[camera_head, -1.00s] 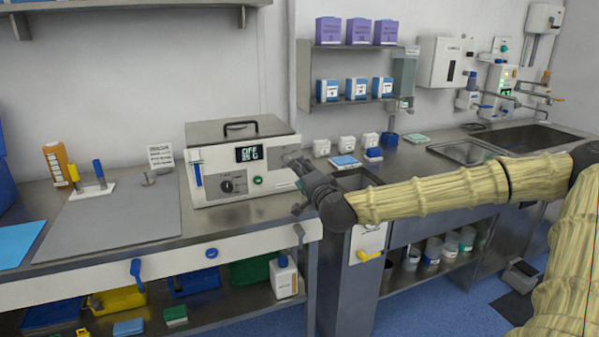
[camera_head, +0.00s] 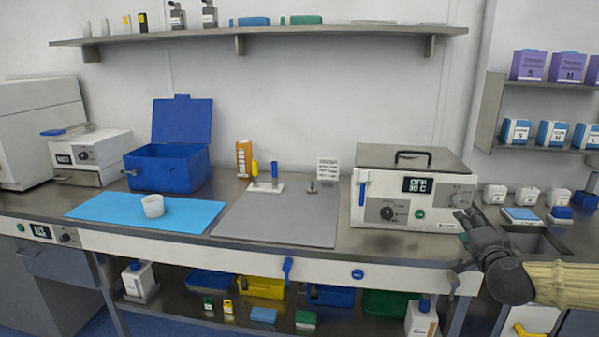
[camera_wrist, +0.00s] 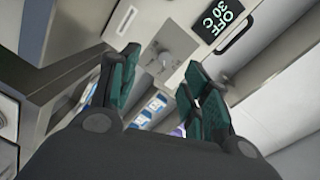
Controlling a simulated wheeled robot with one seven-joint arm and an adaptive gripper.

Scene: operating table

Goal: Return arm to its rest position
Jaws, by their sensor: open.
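My gripper (camera_head: 466,226) is at the right in the head view, just in front of the right side of a white heated unit (camera_head: 440,212) with a dark display and a black handle on its lid. In the wrist view my gripper (camera_wrist: 155,95) shows its two green-padded fingers spread apart with nothing between them. The unit's display (camera_wrist: 225,20) reads OFF and 30 C there. My arm, in a yellowish sleeve, runs out of the head view at the lower right.
A grey mat (camera_head: 280,220) and a blue mat (camera_head: 105,209) with a white cup (camera_head: 153,206) lie to the left. An open blue box (camera_head: 167,168) stands behind. Small boxes (camera_head: 527,197) stand at the right. A shelf (camera_head: 300,31) hangs above.

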